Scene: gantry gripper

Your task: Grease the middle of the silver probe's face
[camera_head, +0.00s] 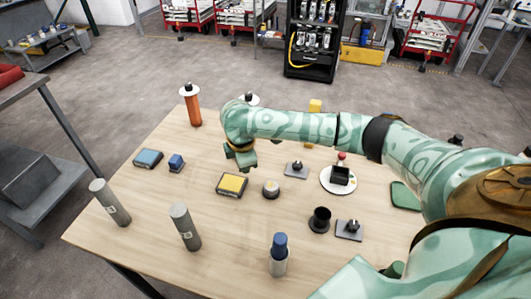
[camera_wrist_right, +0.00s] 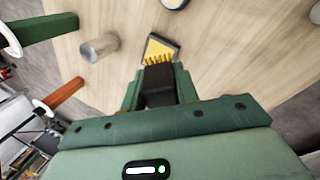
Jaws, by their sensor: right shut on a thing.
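A silver cylinder (camera_wrist_right: 98,47) stands on the table in the right wrist view, left of the gripper; it is likely the probe. My arm hides that spot in the head view. My right gripper (camera_head: 241,158) is above the table, behind the yellow-topped box (camera_head: 232,185). In the right wrist view the gripper (camera_wrist_right: 158,88) is shut on a dark block with tan bristles at its end, seemingly a brush (camera_wrist_right: 158,60). The bristles overlap the yellow-topped box in that view; contact with it cannot be told. The left gripper is not in view.
An orange post (camera_head: 194,109) stands at the back left. Blue boxes (camera_head: 148,159) and grey cylinders (camera_head: 186,228) are at the left. A round silver piece (camera_head: 271,189), a black cup (camera_head: 320,220) and a blue-capped bottle (camera_head: 279,255) stand at centre and front.

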